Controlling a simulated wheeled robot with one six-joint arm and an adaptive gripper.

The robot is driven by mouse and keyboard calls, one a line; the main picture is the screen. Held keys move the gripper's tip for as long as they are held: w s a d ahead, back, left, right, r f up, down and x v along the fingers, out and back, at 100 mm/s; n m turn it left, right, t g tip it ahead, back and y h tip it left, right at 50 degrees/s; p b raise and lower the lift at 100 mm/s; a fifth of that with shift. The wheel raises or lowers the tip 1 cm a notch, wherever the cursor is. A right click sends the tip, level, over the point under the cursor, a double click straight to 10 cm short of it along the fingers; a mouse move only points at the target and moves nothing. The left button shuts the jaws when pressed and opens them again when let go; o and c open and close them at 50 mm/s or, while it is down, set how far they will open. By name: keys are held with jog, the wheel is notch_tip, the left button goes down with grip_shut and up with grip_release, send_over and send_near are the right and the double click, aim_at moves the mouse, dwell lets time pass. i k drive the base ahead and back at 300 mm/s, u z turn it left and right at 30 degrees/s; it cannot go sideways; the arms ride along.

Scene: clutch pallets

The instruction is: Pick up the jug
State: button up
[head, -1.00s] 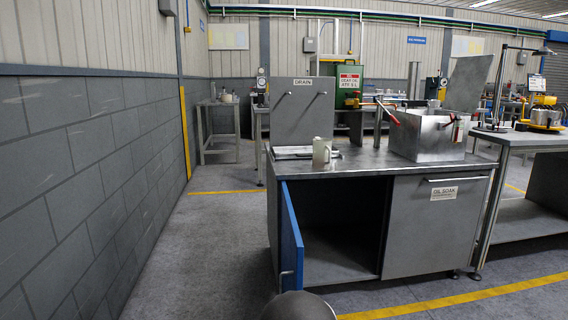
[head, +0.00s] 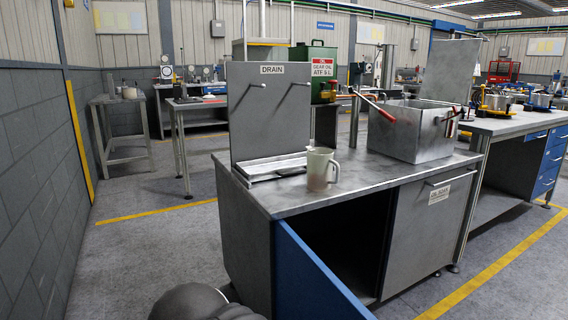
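A pale, whitish jug (head: 320,169) with a handle on its right side stands upright on the grey metal bench top (head: 374,178). It is near the front edge, just right of the drain tray (head: 270,167). My gripper cannot be made out. A dark rounded part of my own body shows at the bottom edge, low in front of the bench and apart from the jug.
The blue cabinet door (head: 306,274) stands open toward me below the jug. An open metal soak box (head: 412,130) with red-handled levers is right of the jug. An upright DRAIN panel (head: 269,112) stands behind the tray. Floor (head: 150,250) on the left is clear.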

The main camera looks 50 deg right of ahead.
aim_at(321, 161)
jog(key=i, duration=2.45)
jog(key=z, duration=2.5)
